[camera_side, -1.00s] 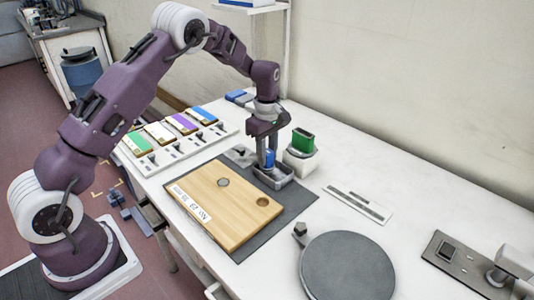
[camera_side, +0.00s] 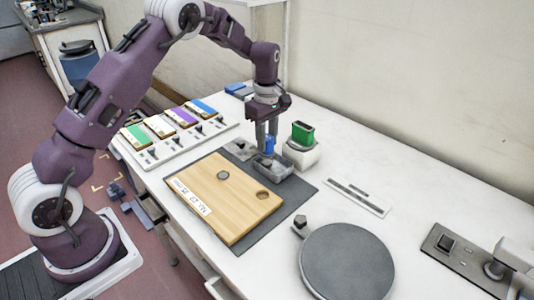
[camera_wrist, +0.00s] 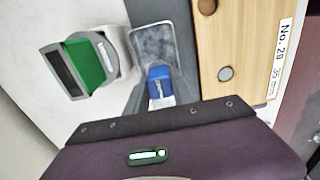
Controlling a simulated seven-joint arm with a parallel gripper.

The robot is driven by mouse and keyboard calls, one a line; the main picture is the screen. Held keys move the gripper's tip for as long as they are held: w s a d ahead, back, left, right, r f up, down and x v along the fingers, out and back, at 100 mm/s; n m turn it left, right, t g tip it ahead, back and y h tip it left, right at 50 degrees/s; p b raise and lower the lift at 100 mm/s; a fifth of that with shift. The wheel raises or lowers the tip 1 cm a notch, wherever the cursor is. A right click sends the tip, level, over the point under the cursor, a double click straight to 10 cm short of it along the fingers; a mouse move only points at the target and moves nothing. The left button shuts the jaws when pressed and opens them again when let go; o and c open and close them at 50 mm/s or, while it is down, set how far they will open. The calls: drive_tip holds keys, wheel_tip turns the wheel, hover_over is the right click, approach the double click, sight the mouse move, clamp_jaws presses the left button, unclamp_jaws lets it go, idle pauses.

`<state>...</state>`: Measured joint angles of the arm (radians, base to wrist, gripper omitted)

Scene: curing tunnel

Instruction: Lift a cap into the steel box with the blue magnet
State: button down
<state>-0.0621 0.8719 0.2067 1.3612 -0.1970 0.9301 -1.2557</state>
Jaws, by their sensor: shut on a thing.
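My gripper (camera_side: 268,138) is shut on the blue magnet (camera_side: 269,146), which is upright at the steel box (camera_side: 285,177). The magnet also shows in the wrist view (camera_wrist: 160,82), by the near end of the box (camera_wrist: 155,42). I cannot tell whether a cap hangs under the magnet; its underside is hidden. The wooden board (camera_side: 215,205) has a grey round cap (camera_side: 222,175) in it and a brown round recess (camera_side: 262,195) that looks empty. The wrist view shows the cap (camera_wrist: 225,74) beside the box.
A green block (camera_side: 303,132) stands on a white holder (camera_side: 301,154) right behind the box. A rack of coloured blocks (camera_side: 165,148) is at the left. A grey turntable (camera_side: 347,265) is in front at right. A flat plate (camera_side: 357,197) lies right of the board.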

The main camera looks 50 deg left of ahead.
drive_tip(key=shift+r, duration=2.15)
